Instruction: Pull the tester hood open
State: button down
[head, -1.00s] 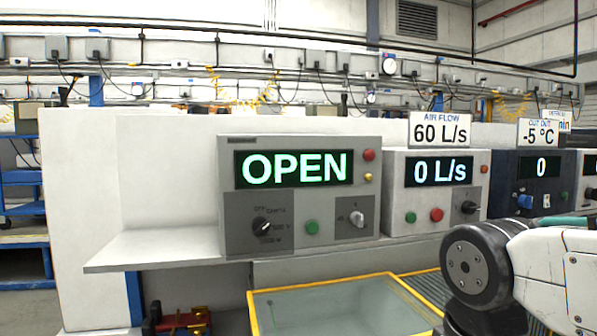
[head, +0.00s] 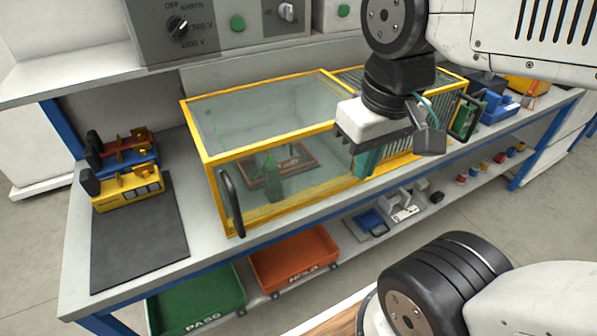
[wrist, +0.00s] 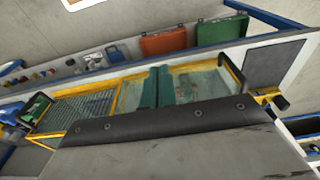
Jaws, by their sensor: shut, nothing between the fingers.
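The tester hood (head: 262,112) is a clear box with a yellow frame on the bench, and it looks closed. Its black upright handle (head: 231,203) is at the front left corner. Through the panes I see a dark reddish-brown fixture with a green piece. The hood (wrist: 205,86) also shows in the wrist view, partly hidden by my gripper body. My gripper (head: 363,172) has teal fingers pointing down and is shut and empty. It is near the hood's front right side, well right of the handle. I cannot tell its exact gap to the frame.
A second yellow-framed section with slats (head: 408,148) adjoins on the right, with another black handle (head: 465,114). A yellow device (head: 128,188) and a red one stand by a black mat (head: 140,240) at left. Green (head: 196,300) and orange (head: 293,258) trays lie on the lower shelf.

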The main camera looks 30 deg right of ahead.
aim_at(240, 226)
jog(key=u, duration=1.05)
jog(key=k, duration=0.5)
jog(key=z, duration=1)
